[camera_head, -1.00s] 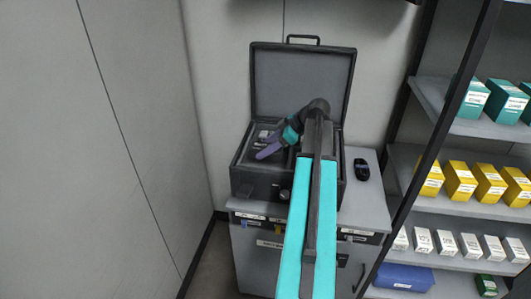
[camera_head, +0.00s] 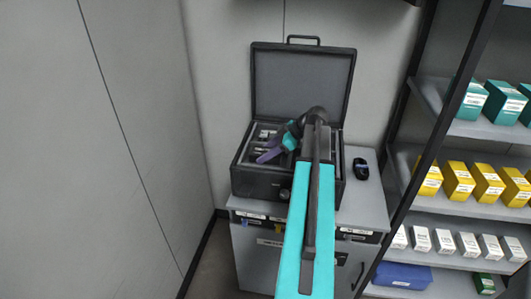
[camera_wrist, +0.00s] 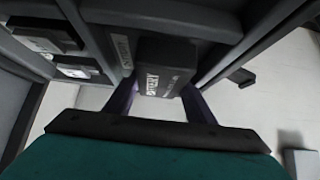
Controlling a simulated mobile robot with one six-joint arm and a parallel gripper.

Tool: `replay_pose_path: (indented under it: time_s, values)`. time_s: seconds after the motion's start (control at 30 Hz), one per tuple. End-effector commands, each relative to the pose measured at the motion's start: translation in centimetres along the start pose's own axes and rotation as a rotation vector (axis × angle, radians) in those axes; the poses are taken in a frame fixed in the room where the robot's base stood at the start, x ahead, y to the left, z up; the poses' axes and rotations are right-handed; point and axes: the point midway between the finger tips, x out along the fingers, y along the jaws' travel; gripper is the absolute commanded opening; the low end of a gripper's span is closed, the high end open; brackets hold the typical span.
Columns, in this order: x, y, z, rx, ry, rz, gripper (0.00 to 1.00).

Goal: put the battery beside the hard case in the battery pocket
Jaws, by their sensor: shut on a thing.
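The hard case (camera_head: 302,78) stands open on a cabinet, its lid raised at the back. My gripper (camera_head: 265,156) reaches into the left part of the case, with its purple fingers pointing left and down. In the wrist view my gripper (camera_wrist: 160,88) is shut on the dark battery (camera_wrist: 167,66), which bears white lettering. A label (camera_wrist: 124,52) lies just left of the battery on a dark surface inside the case. I cannot tell whether the battery touches the pocket floor or hangs above it. The head view does not show the battery clearly.
The case walls (camera_wrist: 262,32) rise close to the battery in the wrist view. Dark items with white labels (camera_wrist: 75,70) sit in compartments to the left. A small black device (camera_head: 361,169) lies on the cabinet top, right of the case. Shelves with boxes (camera_head: 459,184) stand farther right.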

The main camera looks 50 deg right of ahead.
Motion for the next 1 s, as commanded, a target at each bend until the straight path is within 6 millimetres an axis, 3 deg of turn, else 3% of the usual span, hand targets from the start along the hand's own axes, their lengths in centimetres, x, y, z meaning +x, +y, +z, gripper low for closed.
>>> replay_pose_path:
  time_s: [0.57,0.6,0.67,0.7,1.0]
  values:
    - [0.61,0.03,0.64,-0.001,0.002,0.001,0.13]
    - [0.57,0.02,0.65,0.0,0.0,0.001,0.55]
    - [0.56,0.02,0.64,0.0,0.0,0.001,0.65]
    - [0.56,0.02,0.64,0.0,0.0,0.001,0.69]
    - [0.52,0.02,0.62,0.0,0.0,0.001,0.69]
